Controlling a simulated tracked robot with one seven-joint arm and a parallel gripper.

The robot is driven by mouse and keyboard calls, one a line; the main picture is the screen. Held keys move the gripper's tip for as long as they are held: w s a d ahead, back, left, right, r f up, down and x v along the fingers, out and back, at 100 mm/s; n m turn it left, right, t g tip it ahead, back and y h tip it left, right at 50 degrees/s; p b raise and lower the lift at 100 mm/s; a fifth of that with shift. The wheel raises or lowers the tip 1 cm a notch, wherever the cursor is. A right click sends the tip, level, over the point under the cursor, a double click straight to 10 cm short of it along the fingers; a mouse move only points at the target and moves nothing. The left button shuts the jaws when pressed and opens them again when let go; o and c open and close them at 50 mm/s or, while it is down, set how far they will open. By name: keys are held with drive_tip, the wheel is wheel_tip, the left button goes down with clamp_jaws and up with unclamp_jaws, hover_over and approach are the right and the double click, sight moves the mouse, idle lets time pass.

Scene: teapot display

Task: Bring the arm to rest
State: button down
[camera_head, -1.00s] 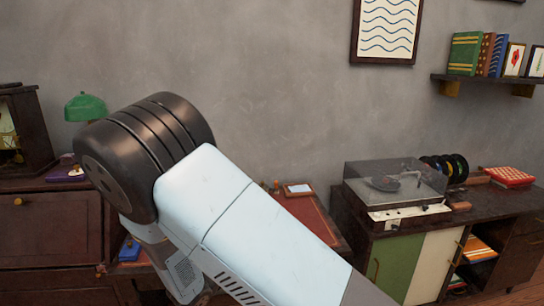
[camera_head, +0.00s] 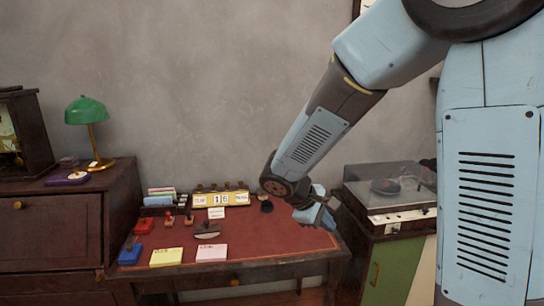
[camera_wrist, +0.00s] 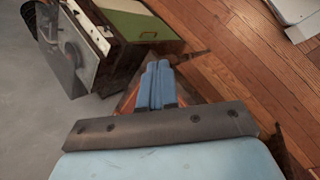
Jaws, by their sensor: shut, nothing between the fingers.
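My gripper (camera_head: 318,216) hangs at the end of my blue-grey arm, at the right end of the red-topped desk (camera_head: 262,243) in the head view. My arm comes in from the right side, large and close, and slopes down to the left to the wrist. In the wrist view the two blue fingers of my gripper (camera_wrist: 156,84) lie side by side, shut, with nothing between them. I cannot tell how high the gripper is above the desk.
The desk holds a calendar block (camera_head: 222,199), a yellow note pad (camera_head: 166,257), a pink note pad (camera_head: 212,253) and stamps. A record player (camera_head: 390,188) stands on a cabinet (camera_head: 388,275) to the right. A green lamp (camera_head: 87,111) stands left. Wooden floor (camera_wrist: 235,60) shows in the wrist view.

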drive_tip(key=s+d+r+m+t+y, duration=0.1)
drive_tip(key=s+d+r+m+y, duration=0.2)
drive_tip(key=s+r, duration=0.4)
drive_tip(key=s+d+r+m+t+y, duration=0.2)
drive_tip(key=s+d+r+m+y, duration=0.2)
drive_tip(key=s, duration=0.6)
drive_tip(key=shift+s+d+r+m, duration=0.35)
drive_tip(key=shift+d+r+m, duration=0.85)
drive_tip(key=shift+r+m, duration=0.75)
drive_tip(key=shift+r, duration=0.1)
